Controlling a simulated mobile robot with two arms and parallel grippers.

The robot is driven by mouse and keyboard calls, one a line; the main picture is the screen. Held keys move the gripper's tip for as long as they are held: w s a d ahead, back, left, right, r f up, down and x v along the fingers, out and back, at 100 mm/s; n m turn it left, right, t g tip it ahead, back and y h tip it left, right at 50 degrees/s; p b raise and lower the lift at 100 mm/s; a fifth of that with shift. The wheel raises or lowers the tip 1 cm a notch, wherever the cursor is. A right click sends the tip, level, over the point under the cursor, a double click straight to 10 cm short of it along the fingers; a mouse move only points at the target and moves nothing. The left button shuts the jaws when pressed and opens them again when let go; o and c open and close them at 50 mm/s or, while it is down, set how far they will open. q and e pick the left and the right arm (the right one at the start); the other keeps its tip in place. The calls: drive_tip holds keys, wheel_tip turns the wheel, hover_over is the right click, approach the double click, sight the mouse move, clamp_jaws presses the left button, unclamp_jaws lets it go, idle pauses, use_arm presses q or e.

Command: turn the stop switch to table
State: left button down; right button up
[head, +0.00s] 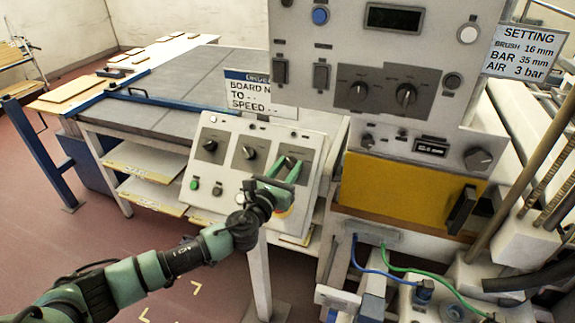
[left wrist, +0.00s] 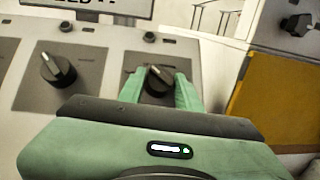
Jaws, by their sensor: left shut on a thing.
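The slanted grey control panel (head: 222,186) stands on a post in the middle of the head view and carries three black rotary switches in a row. My left gripper (head: 282,167) is at the rightmost of these, its green fingers on either side of the knob. In the left wrist view this rightmost switch (left wrist: 158,78) sits between the fingertips, and my left gripper (left wrist: 158,88) is shut on it. The middle switch (left wrist: 58,70) is free to its left. The switch labels are too small to read. My right gripper is not in view.
A larger grey cabinet (head: 340,35) with more knobs and a yellow panel (head: 405,192) stands close on the right. Below it run blue and green hoses (head: 430,275). A grey-topped table (head: 180,90) with boards lies behind the panel. A sign (head: 250,92) stands above the panel.

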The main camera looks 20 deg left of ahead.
use_arm(q)
drive_tip(key=shift+d+n+y, duration=0.15)
drive_tip(key=shift+n+y, duration=0.7)
drive_tip(key=shift+n, duration=0.25)
drive_tip(key=shift+d+n+y, duration=0.1)
drive_tip(key=shift+n+y, duration=0.75)
drive_tip(key=shift+n, duration=0.55)
drive_tip(key=c, duration=1)
unclamp_jaws()
drive_tip(key=s, duration=0.4)
drive_tip(key=s+b, duration=0.1)
drive_tip(key=s, duration=0.1)
drive_tip(key=shift+s+d+f, duration=0.2)
drive_tip(key=shift+s+d, duration=0.05)
drive_tip(key=shift+s, duration=0.65)
